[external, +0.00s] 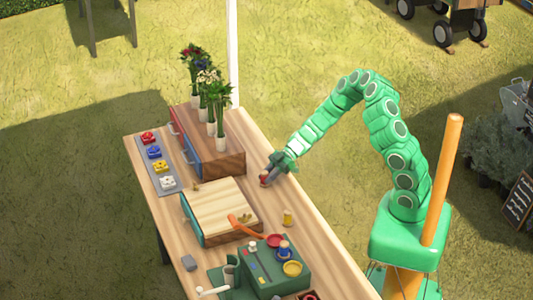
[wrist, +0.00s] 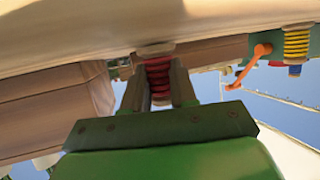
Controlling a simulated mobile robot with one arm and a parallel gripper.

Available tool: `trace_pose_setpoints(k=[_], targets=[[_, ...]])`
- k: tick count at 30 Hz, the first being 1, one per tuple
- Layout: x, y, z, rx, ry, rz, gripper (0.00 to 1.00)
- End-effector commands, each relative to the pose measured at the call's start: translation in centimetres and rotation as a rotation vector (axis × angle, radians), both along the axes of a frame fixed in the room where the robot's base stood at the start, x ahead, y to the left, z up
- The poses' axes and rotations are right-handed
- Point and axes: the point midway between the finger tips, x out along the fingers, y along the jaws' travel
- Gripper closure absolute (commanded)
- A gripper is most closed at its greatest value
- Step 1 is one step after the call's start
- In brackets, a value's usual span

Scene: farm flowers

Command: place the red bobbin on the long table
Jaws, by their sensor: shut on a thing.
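My gripper (external: 270,174) is at the right side of the long table (external: 172,212), with its fingers pointing down and left. It is shut on the red bobbin (external: 263,181), a small red spool. In the wrist view the red bobbin (wrist: 158,75) sits between the two fingers (wrist: 159,92), with its pale end close to the wooden tabletop (wrist: 90,25). I cannot tell whether that end touches the wood. The fingers hide the sides of the bobbin.
A yellow bobbin (external: 288,218) stands on the table nearer the camera. A light wooden box (external: 222,206), a green box with colored dishes (external: 262,268) and a drawer chest under flower vases (external: 228,160) stand nearby. Bare wood surrounds my gripper.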

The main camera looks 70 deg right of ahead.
Motion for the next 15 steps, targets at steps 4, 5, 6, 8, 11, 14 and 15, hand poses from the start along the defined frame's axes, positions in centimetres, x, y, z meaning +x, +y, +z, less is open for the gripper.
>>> trace_pose_setpoints(k=[4,5,6,8,11,14,15], targets=[[0.00,0.00,0.03,0.001,0.000,0.000,1.00],[0.01,0.01,0.01,0.001,0.000,0.000,1.00],[0.01,0.02,-0.06,0.001,0.000,0.000,1.00],[0.02,0.03,-0.20,0.001,0.000,0.000,1.00],[0.02,0.01,-0.16,0.001,0.000,0.000,0.60],[0.01,0.01,-0.17,0.001,0.000,0.000,0.48],[0.01,0.01,-0.17,0.001,0.000,0.000,0.48]])
